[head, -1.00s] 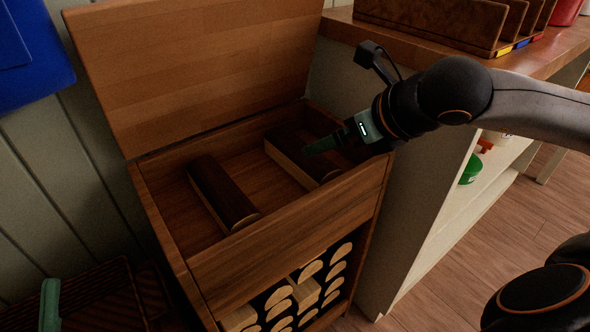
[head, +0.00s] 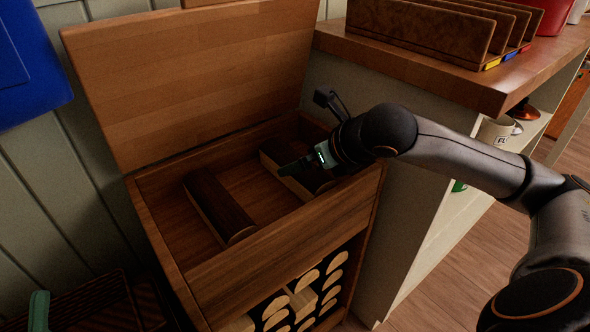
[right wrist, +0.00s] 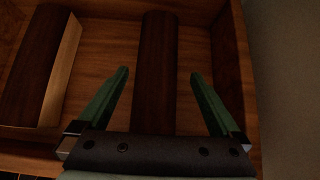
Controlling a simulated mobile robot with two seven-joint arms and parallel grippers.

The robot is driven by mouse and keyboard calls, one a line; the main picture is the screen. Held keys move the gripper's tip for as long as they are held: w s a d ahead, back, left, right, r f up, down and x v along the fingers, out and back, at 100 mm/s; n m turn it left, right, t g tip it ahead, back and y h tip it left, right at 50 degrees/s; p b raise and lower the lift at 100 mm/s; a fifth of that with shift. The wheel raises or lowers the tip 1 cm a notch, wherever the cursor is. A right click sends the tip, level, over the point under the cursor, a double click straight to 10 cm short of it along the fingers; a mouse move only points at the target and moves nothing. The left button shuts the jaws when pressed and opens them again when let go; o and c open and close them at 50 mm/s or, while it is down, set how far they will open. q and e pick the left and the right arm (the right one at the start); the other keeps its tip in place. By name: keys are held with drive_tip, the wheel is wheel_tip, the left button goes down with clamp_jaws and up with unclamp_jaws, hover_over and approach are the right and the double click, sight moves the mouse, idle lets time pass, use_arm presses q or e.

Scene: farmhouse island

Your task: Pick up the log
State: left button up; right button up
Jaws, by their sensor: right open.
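Two dark half-round logs lie in the open top compartment of a wooden cabinet (head: 180,262). The left log (head: 218,205) lies near the middle; it also shows at the left of the right wrist view (right wrist: 33,65). The right log (head: 284,148) lies toward the right wall. My right gripper (head: 288,169) is over this right log, hiding part of it in the head view. In the right wrist view my right gripper (right wrist: 158,74) is open, with one finger on each side of the right log (right wrist: 155,45). The fingers appear apart from it.
The raised lid (head: 190,80) leans up behind the compartment. More cut logs (head: 305,280) are stacked in the lower opening. A counter (head: 430,70) with a brown divided rack (head: 420,30) stands close on the right. A blue object (head: 30,65) is at upper left.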

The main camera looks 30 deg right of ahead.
sight(275, 153)
drive_tip(key=x, duration=0.2)
drive_tip(key=b+x, duration=0.1)
drive_tip(key=x, duration=0.1)
drive_tip(key=shift+a+f, duration=0.25)
drive_tip(key=shift+f, duration=0.1)
drive_tip(key=shift+r, duration=0.1)
clamp_jaws()
idle(0.4)
